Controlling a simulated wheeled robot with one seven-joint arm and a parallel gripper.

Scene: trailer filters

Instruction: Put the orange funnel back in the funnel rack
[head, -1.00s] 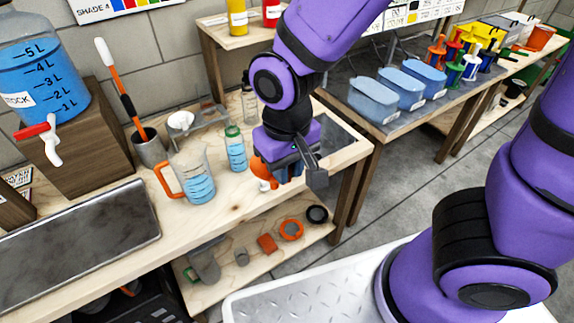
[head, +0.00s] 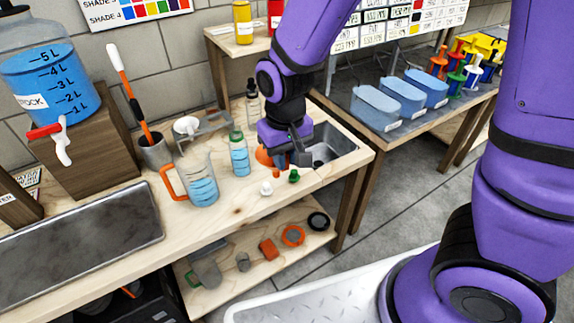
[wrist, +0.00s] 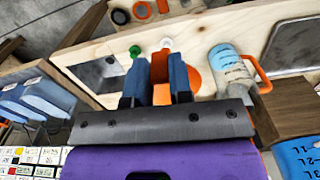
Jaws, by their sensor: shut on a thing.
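The orange funnel (head: 263,157) is at my gripper (head: 284,160) over the counter, right of the small blue bottle. In the wrist view, my gripper (wrist: 157,82) has its two blue fingers closed on a narrow orange part of the funnel (wrist: 160,66). More of the orange funnel shows behind the right finger. The gripper hides part of the funnel in the head view, and I cannot tell its clearance above the counter. A grey rack (head: 205,130) with a white funnel (head: 187,125) in it stands at the counter's back, left of my gripper; it looks like the funnel rack.
A dropper bottle (head: 252,102) stands behind. White (head: 266,188) and green (head: 294,176) stoppers sit in front. A sink (head: 325,147) is right.

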